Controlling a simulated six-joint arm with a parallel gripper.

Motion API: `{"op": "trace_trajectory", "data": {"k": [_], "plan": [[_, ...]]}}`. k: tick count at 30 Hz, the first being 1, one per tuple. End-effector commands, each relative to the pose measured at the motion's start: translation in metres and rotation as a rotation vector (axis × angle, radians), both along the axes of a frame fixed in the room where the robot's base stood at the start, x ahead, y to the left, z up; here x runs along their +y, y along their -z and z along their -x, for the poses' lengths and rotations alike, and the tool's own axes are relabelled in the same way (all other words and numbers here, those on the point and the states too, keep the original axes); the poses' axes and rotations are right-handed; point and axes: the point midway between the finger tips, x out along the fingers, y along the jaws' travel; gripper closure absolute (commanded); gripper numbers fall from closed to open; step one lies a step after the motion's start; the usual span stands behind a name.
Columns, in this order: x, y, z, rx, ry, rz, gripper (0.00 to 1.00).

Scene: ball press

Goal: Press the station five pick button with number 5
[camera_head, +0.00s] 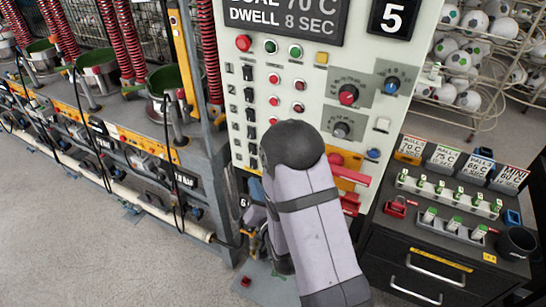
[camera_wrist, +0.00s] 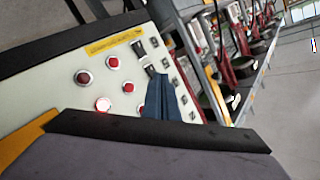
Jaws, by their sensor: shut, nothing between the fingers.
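The cream control panel (camera_head: 300,62) stands upright in the head view. Down its left edge runs a column of small black buttons (camera_head: 250,114) with number labels; the upper labels read 1 and 2, the lower ones are too small to read surely. In the wrist view several black buttons (camera_wrist: 151,71) show along the panel. My gripper (camera_wrist: 163,82) is shut and empty, its dark blue fingers in front of the panel beside these buttons, covering part of it. I cannot tell whether the fingertips touch a button. In the head view my arm hides the lower panel.
Red buttons and one brightly lit red button (camera_wrist: 103,104) sit close beside the fingers. Red levers (camera_head: 350,172) stick out of the lower panel. A dark cabinet (camera_head: 385,245) with label cards stands right, a row of press stations (camera_head: 95,125) left.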

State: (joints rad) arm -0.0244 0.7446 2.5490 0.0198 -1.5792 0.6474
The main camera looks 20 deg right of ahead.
Motion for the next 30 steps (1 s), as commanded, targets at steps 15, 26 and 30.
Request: {"op": "trace_trajectory", "data": {"k": [15,26,30], "plan": [[-0.028,-0.001,-0.027,0.0,0.004,0.001,1.0],[-0.054,0.001,-0.054,0.0,0.001,0.0,1.0],[-0.06,0.001,-0.059,0.001,0.001,0.001,1.0]]}}
